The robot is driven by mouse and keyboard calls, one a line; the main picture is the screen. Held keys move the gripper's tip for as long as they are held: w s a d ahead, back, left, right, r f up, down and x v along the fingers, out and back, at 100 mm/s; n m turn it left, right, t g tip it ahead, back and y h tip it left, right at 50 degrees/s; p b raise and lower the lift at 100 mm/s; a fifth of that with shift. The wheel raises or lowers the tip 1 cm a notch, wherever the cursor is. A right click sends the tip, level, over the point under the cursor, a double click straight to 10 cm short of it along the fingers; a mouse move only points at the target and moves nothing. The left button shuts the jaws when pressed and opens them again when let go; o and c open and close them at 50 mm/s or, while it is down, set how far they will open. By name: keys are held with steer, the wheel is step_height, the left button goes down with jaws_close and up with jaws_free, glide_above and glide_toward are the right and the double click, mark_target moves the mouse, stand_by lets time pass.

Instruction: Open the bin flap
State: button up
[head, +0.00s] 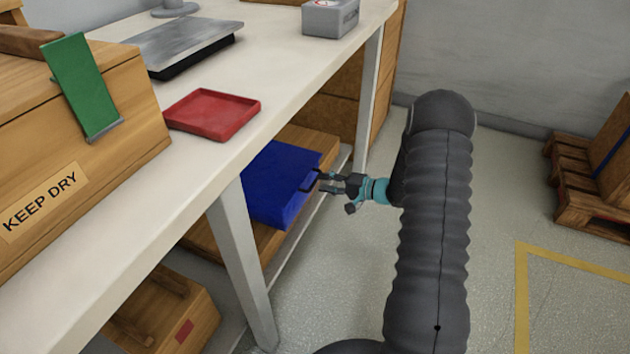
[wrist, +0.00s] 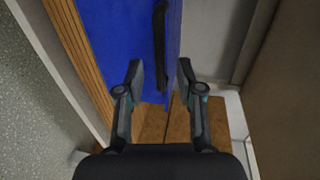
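A blue bin (head: 275,180) sits on the wooden lower shelf under the workbench. A dark handle (head: 307,186) is on its side facing my arm. In the wrist view the blue surface (wrist: 118,40) fills the upper middle, with the black handle (wrist: 160,45) standing on it. My gripper (head: 319,181) is open and empty, its fingertips close to the handle. In the wrist view the two fingers of my gripper (wrist: 161,78) are apart, and the handle shows between and just beyond them. I cannot tell whether a finger touches it. The flap's edges are not clear.
The workbench top (head: 190,155) overhangs the bin, and a white leg (head: 240,262) stands in front to the left. A red tray (head: 213,113) and a wooden crate (head: 110,130) are on top. Open floor (head: 490,210) lies to the right.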

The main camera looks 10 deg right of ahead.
mark_target(315, 180)
steer(key=shift+x, duration=2)
jaws_close()
